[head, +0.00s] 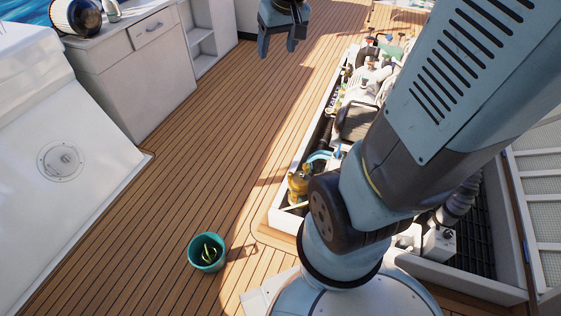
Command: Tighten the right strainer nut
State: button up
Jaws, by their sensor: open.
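My gripper (279,45) hangs at the top middle of the head view, above the wooden deck. Its fingers are apart with nothing between them. It is well away from the open engine hatch (285,219). A brass-yellow fitting (298,184), possibly a strainer, stands in the near left corner of the hatch, beside a light blue hose. I cannot make out the right strainer nut; my arm covers much of the hatch.
The engine (372,84) fills the far part of the hatch. A teal bucket (207,253) with yellow-green contents stands on the deck (190,165). A white cabinet (135,75) lines the left. A grated panel (540,190) lies at right.

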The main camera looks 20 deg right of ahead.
jog(key=w+d+f+g, duration=0.1)
jog(key=w+d+f, duration=0.2)
jog(key=w+f, duration=0.85)
jog(key=g, duration=0.3)
send_near(295, 191)
notch_tip(295, 191, down, 9)
jog(key=shift+w+a+f, duration=0.1)
jog(key=shift+a, duration=0.05)
